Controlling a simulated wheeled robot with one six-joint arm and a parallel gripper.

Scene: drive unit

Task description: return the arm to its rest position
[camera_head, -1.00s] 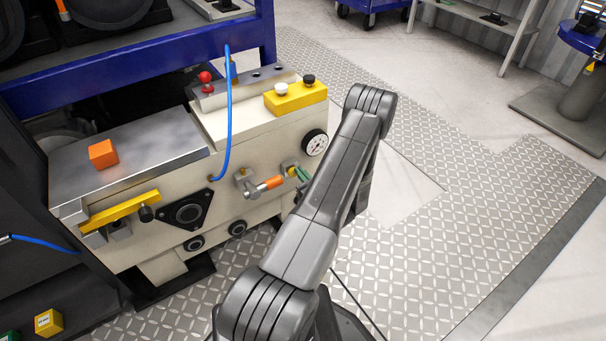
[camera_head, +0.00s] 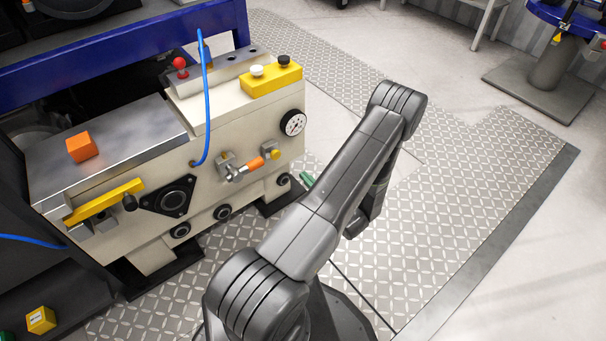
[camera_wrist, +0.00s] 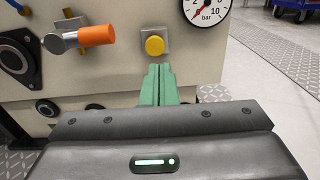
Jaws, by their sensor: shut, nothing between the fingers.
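My arm (camera_head: 345,190) reaches from the bottom of the head view toward the upper right and bends down at its elbow. My gripper (camera_wrist: 158,72) has green fingers pressed together with nothing between them. In the wrist view they point at the machine's front, just below a round yellow button (camera_wrist: 155,46); they look apart from it. In the head view only a bit of the green fingers (camera_head: 307,179) shows, right of the orange-handled valve (camera_head: 250,165). The rest of the gripper is hidden behind the arm.
The cream machine (camera_head: 225,140) stands left of my arm, with a gauge (camera_head: 293,122), a yellow button box (camera_head: 271,80) and a blue hose (camera_head: 207,95). An orange cube (camera_head: 81,147) sits on its metal top. The patterned floor (camera_head: 450,200) to the right is clear.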

